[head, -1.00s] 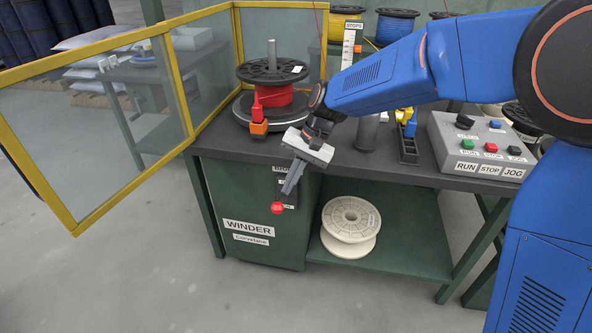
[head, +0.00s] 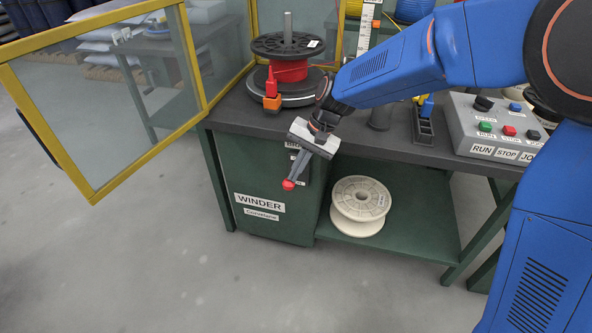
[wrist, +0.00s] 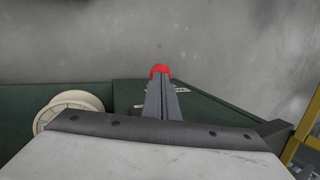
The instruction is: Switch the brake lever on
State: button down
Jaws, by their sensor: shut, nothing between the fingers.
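The brake lever's red round knob (head: 288,185) shows at the front of the green winder cabinet, low under the bench top. It also shows in the wrist view (wrist: 160,69), right at the ends of my fingers. My gripper (head: 292,180) is shut and empty, pointing down in front of the cabinet. Its fingertips appear at or against the knob; whether they touch cannot be told. The lever's shaft and the plate behind it are mostly hidden by my gripper.
The bench carries a spool of red wire (head: 288,70) on a turntable and a control box (head: 495,128) with buttons. A cream spool (head: 360,203) lies on the lower shelf. A yellow-framed guard (head: 100,85) stands open at left. The floor in front is clear.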

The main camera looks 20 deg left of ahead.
jog(key=shift+s+f+t, duration=0.4)
jog(key=shift+s+f, duration=0.05)
notch_tip(320, 180, down, 11)
jog(key=s+n+t, duration=0.1)
jog(key=s+t, duration=0.1)
jog(key=t, duration=0.2)
jog(key=shift+s+r, duration=0.15)
jog(key=shift+s, duration=0.25)
jog(key=shift+s+d+f, duration=0.1)
jog(key=shift+d+f, duration=0.1)
dwell(0.5)
